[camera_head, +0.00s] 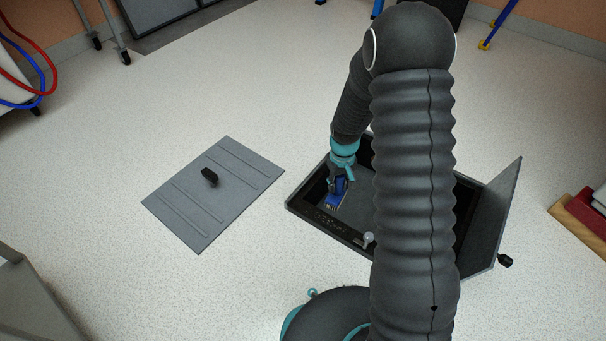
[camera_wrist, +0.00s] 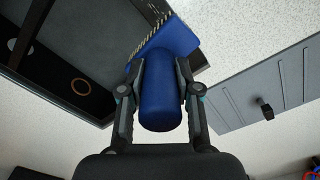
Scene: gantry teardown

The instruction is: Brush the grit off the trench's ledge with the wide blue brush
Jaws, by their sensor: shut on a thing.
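My gripper (camera_head: 341,178) is inside the near-left part of the open trench (camera_head: 299,206). In the wrist view my gripper (camera_wrist: 160,68) is shut on the thick handle of the wide blue brush (camera_wrist: 160,100). The brush's blue head and pale bristles (camera_wrist: 147,32) point away from the palm. In the head view the brush (camera_head: 336,197) has its bristles low, by the trench's near-left ledge (camera_head: 326,219). I cannot tell whether they touch it. Small pale specks, perhaps grit, show on this dark ledge. My arm hides much of the trench.
A grey cover panel (camera_head: 215,192) with a black handle lies flat on the floor at left. A raised grey flap (camera_head: 491,220) stands at the trench's right side. A pale round-topped thing (camera_head: 368,239) is at the near edge. An orange ring (camera_wrist: 81,87) shows in the trench.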

